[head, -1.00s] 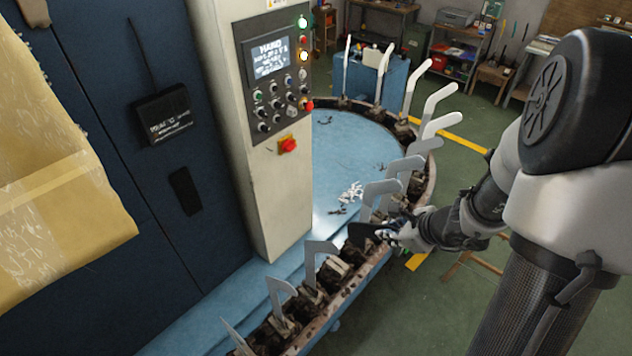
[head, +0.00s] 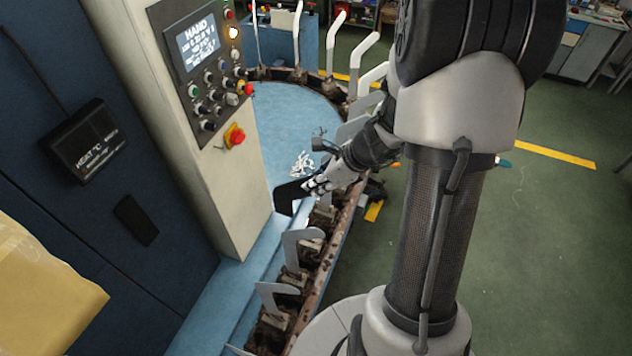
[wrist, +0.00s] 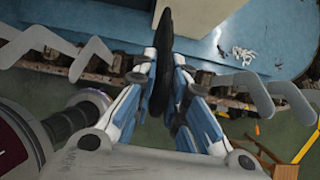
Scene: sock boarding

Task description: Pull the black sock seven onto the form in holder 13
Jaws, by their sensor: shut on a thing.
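My gripper (head: 312,184) is shut on a black sock (head: 288,195), which sticks out to the left of the fingers in the head view. In the wrist view the sock (wrist: 164,70) stands nearly edge-on between the two fingers (wrist: 166,62). Pale, bent forms stand in a row along the ring. One form (head: 300,242) is just below the sock in the head view, and another (head: 274,296) is nearer. In the wrist view, forms show left (wrist: 88,52) and right (wrist: 250,88) of the sock, apart from it. I cannot read holder numbers.
The control cabinet (head: 205,160) with its buttons stands close left of the sock. Small white pieces (head: 302,164) lie on the blue round table (head: 285,110). A yellow box (head: 40,300) is at the lower left. Green floor (head: 560,230) is open on the right.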

